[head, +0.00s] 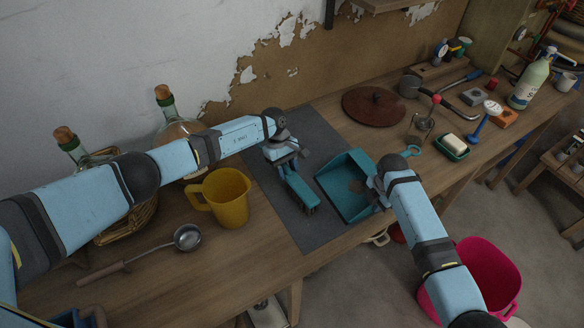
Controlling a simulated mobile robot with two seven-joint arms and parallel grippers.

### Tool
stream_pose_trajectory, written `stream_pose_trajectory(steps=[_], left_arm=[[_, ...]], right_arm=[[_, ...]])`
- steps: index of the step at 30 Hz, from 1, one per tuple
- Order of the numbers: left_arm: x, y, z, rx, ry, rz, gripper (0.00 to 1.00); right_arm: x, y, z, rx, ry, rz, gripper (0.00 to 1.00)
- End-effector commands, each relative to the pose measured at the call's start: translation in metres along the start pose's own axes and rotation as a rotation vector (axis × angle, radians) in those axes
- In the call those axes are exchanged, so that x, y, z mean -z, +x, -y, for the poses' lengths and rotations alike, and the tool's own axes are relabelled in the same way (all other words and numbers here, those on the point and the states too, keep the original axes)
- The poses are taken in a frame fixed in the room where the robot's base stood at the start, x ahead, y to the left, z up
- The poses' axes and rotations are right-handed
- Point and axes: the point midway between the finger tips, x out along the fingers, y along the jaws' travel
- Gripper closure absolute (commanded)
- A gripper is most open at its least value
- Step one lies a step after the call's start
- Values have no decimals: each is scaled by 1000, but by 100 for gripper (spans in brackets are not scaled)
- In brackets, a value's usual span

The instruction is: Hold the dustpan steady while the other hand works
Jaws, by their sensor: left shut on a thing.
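The teal dustpan (336,178) lies on the dark grey mat (262,172), its right side at the table's front edge. A brownish patch shows on its floor. My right gripper (377,192) is at the dustpan's right side, where the handle would be; its wrist hides the fingers and the handle, so its grip cannot be seen. My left gripper (286,160) is shut on a teal hand brush (300,192), just left of the dustpan and apart from it. The brush's bristle end points toward the front; whether it touches the mat is unclear.
Two corked demijohns (166,105) are behind my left arm. A brown lid (373,104) and a soap dish (452,147) lie right. A pink bucket (487,270) is on the floor.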

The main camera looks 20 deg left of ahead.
Motion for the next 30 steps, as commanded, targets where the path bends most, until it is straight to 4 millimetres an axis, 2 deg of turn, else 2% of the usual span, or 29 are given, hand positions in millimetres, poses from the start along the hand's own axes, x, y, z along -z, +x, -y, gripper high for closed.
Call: stream_pose_trajectory(steps=[3, 30], left_arm=[[-13, 6, -1, -1, 5, 4, 88], [-88, 37, 6, -1, 4, 3, 88]], right_arm=[[0, 0, 0, 0, 0, 0, 100], [0, 0, 0, 0, 0, 0, 100]])
